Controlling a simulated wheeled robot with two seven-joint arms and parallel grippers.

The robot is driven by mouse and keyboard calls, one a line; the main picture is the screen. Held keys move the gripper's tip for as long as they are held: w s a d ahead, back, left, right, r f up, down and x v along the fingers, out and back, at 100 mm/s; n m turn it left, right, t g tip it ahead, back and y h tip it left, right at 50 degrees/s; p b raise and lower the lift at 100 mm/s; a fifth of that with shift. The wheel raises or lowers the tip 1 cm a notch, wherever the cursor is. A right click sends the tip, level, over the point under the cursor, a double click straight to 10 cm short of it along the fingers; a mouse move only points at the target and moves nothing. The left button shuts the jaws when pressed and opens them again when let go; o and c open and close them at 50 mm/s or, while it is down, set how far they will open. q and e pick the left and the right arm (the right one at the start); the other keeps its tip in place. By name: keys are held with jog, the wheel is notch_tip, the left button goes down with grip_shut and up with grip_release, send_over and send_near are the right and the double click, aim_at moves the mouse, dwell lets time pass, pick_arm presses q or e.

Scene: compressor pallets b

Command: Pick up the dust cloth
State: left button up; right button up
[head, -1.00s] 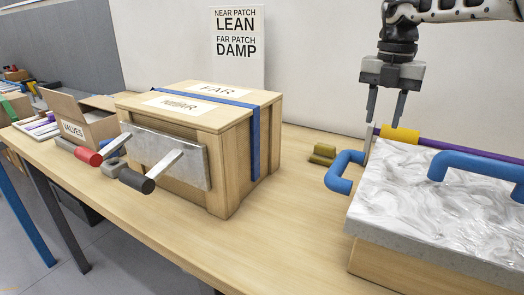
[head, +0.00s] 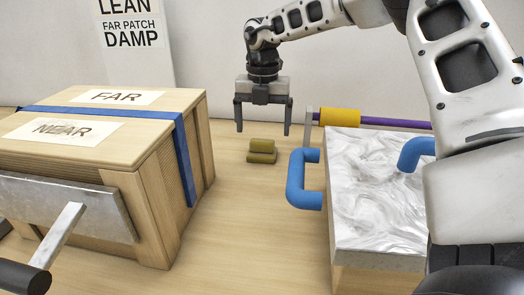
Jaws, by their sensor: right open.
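The dust cloth appears to be the folded olive-green cloth (head: 261,152) on the table between the wooden crate and the marbled block. It looks like a small stack of two rolls or folds. My right gripper (head: 263,130) is open and empty, pointing down, with its fingertips just above and around the cloth in the picture. I cannot tell the exact height gap; the fingers do not appear to touch the cloth. My left gripper is not in view.
A wooden crate (head: 150,180) with a blue strap and NEAR and FAR labels stands left. A marbled block (head: 375,190) with blue handles (head: 303,180) stands close on the right. A purple rod with a yellow sleeve (head: 340,117) lies behind it. Bare table (head: 235,235) lies in front.

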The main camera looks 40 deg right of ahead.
aim_at(262, 140)
jog(key=shift+a+f+p, duration=0.1)
jog(key=shift+f+p, duration=0.25)
jog(key=shift+f, duration=2.65)
jog(key=c, duration=1.1)
